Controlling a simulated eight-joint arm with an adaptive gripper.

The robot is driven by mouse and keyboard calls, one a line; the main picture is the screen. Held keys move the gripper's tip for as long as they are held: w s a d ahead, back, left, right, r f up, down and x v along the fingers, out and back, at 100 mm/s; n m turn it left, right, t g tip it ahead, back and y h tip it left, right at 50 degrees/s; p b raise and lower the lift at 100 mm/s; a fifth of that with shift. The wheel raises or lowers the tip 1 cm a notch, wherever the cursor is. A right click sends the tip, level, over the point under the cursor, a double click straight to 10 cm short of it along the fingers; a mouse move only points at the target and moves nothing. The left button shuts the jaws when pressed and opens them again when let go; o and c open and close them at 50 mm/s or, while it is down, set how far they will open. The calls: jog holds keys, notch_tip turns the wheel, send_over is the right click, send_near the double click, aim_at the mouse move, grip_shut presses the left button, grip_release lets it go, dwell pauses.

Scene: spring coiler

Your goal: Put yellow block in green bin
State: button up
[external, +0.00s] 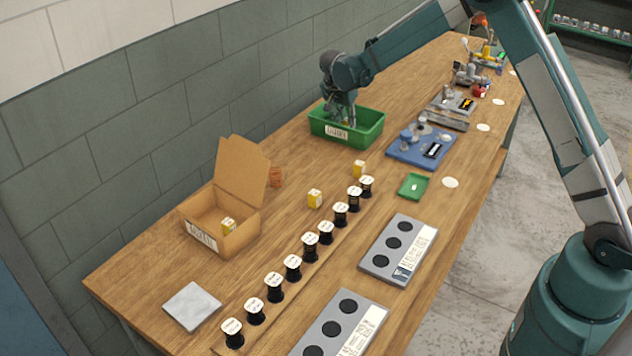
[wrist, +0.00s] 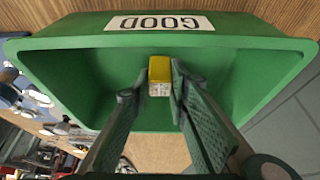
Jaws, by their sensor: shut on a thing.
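The green bin (external: 366,137) stands against the wall side of the bench, with a label on its front; the wrist view shows that label reading GOOD. My gripper (external: 343,108) points down into the bin's opening. In the wrist view, a yellow block (wrist: 160,70) sits between the fingertips, shut on it, over the inside of the bin. I cannot tell whether it touches the bin floor. The held block is hidden in the external view. Other yellow blocks stand on the bench, one (external: 315,198) near the middle and one (external: 359,168) closer to the bin.
An open cardboard box (external: 232,242) holds another yellow block (external: 228,226). A row of black spools (external: 309,248) runs along the bench. A blue fixture (external: 410,157) stands right of the bin, with a small green tray (external: 413,186) in front. Grey hole plates (external: 378,262) lie near the front edge.

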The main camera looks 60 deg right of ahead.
jog(key=shift+f, duration=0.15)
jog(key=o, duration=0.8)
jog(key=shift+o, duration=0.2)
jog(key=v, duration=1.2)
jog(key=shift+a+r, duration=0.15)
jog(key=shift+r, duration=0.1)
